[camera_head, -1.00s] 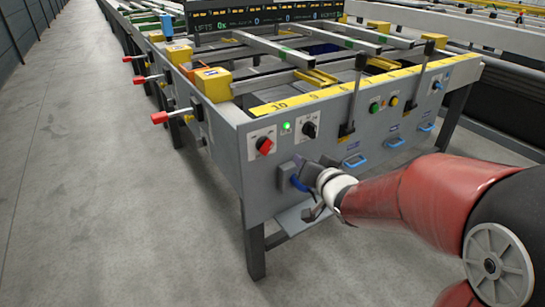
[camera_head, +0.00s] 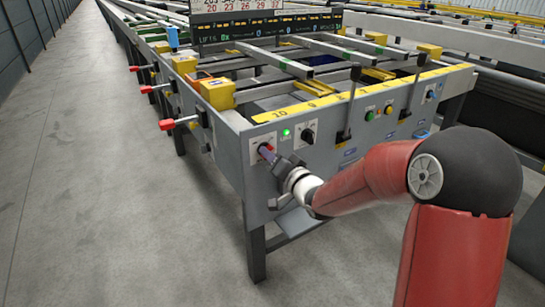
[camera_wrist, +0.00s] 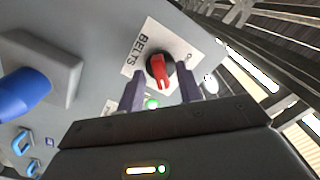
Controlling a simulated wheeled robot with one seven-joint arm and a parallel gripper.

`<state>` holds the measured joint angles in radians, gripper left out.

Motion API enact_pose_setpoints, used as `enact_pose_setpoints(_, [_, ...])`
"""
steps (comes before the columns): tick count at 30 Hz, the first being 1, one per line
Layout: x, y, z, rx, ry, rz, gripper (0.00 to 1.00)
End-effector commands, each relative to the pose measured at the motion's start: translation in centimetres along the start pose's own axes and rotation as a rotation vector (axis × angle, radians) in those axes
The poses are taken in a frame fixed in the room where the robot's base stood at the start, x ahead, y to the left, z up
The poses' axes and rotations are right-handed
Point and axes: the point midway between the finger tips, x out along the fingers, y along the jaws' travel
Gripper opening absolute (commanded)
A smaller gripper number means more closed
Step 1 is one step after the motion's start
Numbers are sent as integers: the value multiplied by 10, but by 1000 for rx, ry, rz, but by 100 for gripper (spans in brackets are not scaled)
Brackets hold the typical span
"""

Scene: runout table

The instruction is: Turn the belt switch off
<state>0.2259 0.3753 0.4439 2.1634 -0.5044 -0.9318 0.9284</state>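The belt switch is a red rotary knob (camera_wrist: 159,70) on a black base, on a white plate lettered BELTS (camera_wrist: 136,58) in the wrist view. In the head view the red knob (camera_head: 265,149) shows at the left end of the grey front panel. My gripper (camera_wrist: 160,73) is open, with one dark finger on each side of the knob in the picture. I cannot tell whether the fingers touch it. In the head view my gripper (camera_head: 273,158) is right at the switch and partly covers its plate. A green lamp (camera_head: 286,132) beside it is lit.
A black selector (camera_head: 308,135) sits to the right of the lamp. Farther right are black levers (camera_head: 349,105) and green and yellow buttons (camera_head: 370,115). A blue plug in a grey housing (camera_wrist: 62,65) is close by. Red-handled levers (camera_head: 168,124) jut from the left side. Floor at left is clear.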

Motion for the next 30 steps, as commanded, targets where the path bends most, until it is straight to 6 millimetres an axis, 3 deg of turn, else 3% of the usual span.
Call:
enact_pose_setpoints(7, [1, 0, 0, 0, 0, 0, 35])
enact_pose_setpoints(15, [1, 0, 0, 0, 0, 0, 0])
enact_pose_setpoints(30, [1, 2, 2, -96, 2, -1, 0])
